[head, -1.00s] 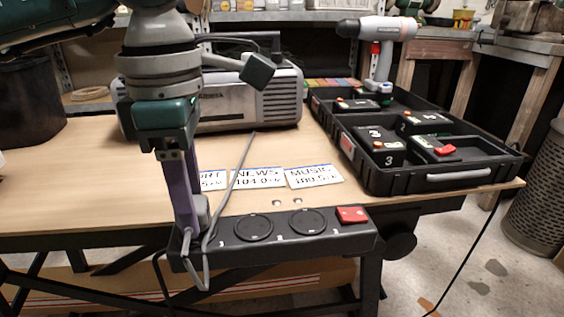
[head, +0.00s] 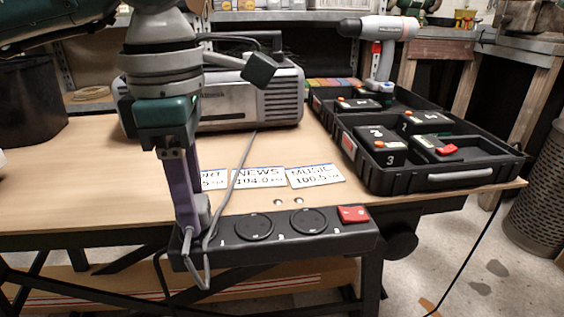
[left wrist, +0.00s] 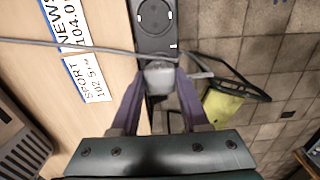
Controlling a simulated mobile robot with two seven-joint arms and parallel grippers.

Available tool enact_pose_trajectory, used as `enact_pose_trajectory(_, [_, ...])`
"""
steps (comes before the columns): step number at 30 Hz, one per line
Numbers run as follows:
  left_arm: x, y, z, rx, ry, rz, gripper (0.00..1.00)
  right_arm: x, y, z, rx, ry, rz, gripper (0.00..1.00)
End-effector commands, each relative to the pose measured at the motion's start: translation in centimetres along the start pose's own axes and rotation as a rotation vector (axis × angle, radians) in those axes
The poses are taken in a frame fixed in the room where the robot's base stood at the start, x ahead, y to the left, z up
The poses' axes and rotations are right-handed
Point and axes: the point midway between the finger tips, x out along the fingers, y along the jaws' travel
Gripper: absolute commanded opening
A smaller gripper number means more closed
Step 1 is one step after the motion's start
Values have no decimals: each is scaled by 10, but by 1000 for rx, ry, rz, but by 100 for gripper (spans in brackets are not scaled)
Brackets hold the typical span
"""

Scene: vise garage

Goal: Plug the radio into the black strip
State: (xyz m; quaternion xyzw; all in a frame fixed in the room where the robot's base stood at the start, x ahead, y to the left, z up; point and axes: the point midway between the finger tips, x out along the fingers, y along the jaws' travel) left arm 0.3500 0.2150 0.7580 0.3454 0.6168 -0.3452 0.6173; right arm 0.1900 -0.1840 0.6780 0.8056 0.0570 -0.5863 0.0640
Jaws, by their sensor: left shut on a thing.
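The grey radio (head: 283,100) stands at the back of the wooden table. Its grey cable (head: 238,178) runs forward over the table to a grey plug (head: 203,209), which also shows in the left wrist view (left wrist: 160,77). My left gripper (head: 190,228) points down and is shut on this plug, with a purple finger on either side of it (left wrist: 160,92). The plug is at the left end socket of the black strip (head: 310,249); the fingers hide whether it is fully seated. Two round sockets to the right are empty. A red switch (head: 353,214) is at the strip's right end. My right gripper is out of view.
Station cards (head: 315,176) lie behind the strip. The strip is along the table's front edge. The table's left side is clear.

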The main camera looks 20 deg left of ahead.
Motion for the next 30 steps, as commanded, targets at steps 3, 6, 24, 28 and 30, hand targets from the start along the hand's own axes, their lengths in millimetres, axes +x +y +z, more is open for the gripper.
enact_pose_trajectory(3, [0,0,0,0,0,0,0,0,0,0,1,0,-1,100])
enact_pose_trajectory(6, [0,0,0,0,0,0,0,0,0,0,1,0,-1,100])
enact_pose_trajectory(24, [2,0,0,0,0,0,0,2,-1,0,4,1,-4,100])
enact_pose_trajectory(28, [5,0,0,0,0,0,0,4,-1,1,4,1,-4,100])
enact_pose_trajectory(30, [6,0,0,0,0,0,0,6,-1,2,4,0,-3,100])
